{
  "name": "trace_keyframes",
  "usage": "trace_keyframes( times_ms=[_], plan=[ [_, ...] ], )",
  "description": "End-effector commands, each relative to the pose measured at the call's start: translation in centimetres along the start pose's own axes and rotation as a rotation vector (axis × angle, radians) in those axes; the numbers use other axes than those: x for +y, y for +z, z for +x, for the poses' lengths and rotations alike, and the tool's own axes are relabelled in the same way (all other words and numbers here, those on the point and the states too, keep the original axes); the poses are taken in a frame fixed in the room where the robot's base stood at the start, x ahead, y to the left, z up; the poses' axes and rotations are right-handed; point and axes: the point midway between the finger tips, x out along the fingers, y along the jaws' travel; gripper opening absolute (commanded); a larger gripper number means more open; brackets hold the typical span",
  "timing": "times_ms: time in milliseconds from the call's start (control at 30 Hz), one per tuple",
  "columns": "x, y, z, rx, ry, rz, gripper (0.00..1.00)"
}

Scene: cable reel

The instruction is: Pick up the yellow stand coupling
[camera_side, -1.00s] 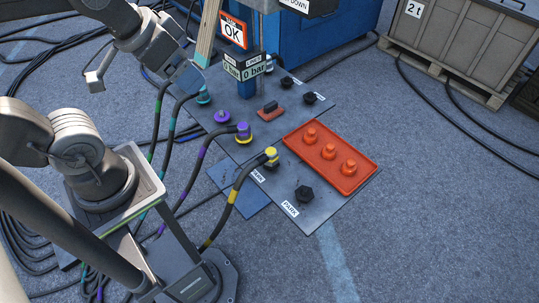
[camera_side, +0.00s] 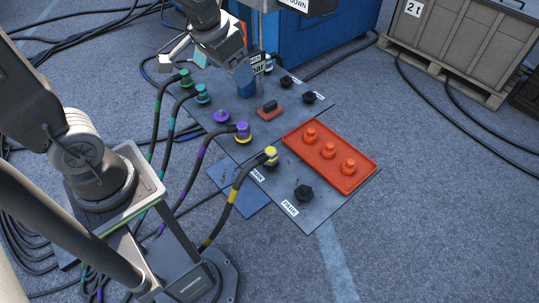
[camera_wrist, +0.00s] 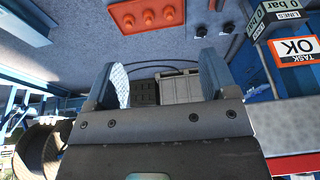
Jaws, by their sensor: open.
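The yellow coupling (camera_side: 271,154) sits on the end of a black hose with yellow bands, on the grey plate near a PARK label in the side view. My gripper (camera_side: 184,62) is high at the upper left of the side view, well away from the yellow coupling. Its jaws are apart and empty, and both fingers show in the wrist view (camera_wrist: 160,80). I cannot make out the yellow coupling in the wrist view.
Purple (camera_side: 243,132), teal (camera_side: 202,94) and green (camera_side: 186,79) hose couplings stand nearby. A red tray (camera_side: 361,179) with orange caps lies right of the yellow coupling. A blue cabinet (camera_side: 325,40) and crate (camera_side: 455,45) are behind.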

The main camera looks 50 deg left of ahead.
Motion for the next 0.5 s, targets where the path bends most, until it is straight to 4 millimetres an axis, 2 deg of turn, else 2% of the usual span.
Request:
trace_keyframes(
  times_ms=[33,233,367,500],
  plan=[
    [-0.2,-0.9,1.9,-0.035,-0.001,-0.001,0.79],
    [-0.9,-3.5,9.5,-0.131,0.000,-0.001,0.79],
    [-1.4,-4.1,15.2,-0.193,0.002,0.000,0.79],
    [-1.9,-3.7,21.2,-0.255,0.005,0.000,0.79]
  ],
)
